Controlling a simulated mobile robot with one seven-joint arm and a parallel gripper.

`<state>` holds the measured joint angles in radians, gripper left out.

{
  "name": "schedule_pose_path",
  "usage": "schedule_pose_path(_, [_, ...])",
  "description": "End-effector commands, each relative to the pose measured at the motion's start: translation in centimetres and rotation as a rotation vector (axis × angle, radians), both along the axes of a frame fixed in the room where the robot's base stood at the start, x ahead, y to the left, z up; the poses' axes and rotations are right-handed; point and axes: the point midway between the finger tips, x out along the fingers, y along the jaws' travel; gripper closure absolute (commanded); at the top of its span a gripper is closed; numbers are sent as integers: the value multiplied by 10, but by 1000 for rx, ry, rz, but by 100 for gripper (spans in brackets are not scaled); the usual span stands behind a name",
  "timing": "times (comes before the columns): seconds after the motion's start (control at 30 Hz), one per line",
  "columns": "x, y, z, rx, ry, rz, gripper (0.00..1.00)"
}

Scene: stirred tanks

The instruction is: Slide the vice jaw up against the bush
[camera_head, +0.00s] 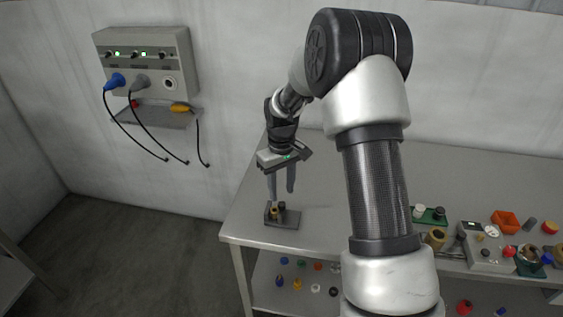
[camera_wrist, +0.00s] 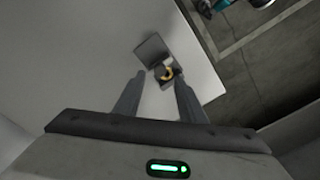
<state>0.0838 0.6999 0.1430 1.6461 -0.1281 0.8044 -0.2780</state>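The vice (camera_head: 283,222) is a small dark grey block fixture on the left end of the grey table. The brass-coloured bush (camera_head: 274,212) stands on it, with a darker upright part, probably the jaw (camera_head: 282,206), beside it. In the wrist view the vice plate (camera_wrist: 151,48) lies beyond my fingertips, with the ring-shaped bush (camera_wrist: 166,73) near its lower end. My gripper (camera_head: 281,194) points down above the vice, apart from it. Its fingers (camera_wrist: 160,80) are spread with nothing between them. The gap between jaw and bush is too small to tell.
The table (camera_head: 310,185) is clear around the vice; its left edge is close. At the right stand a green tray (camera_head: 431,215), an orange bin (camera_head: 505,221) and several small parts. A shelf below holds loose coloured pieces. A wall box (camera_head: 147,60) has hanging cables.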

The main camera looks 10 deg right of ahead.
Motion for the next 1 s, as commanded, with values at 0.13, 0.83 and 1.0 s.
schedule_pose_path(0.13, [1, 0, 40, 1, -7, 0, 63])
schedule_pose_path(0.83, [0, 0, 125, 1, -1, 0, 63])
schedule_pose_path(1.0, [0, 0, 125, 0, -1, 0, 63])
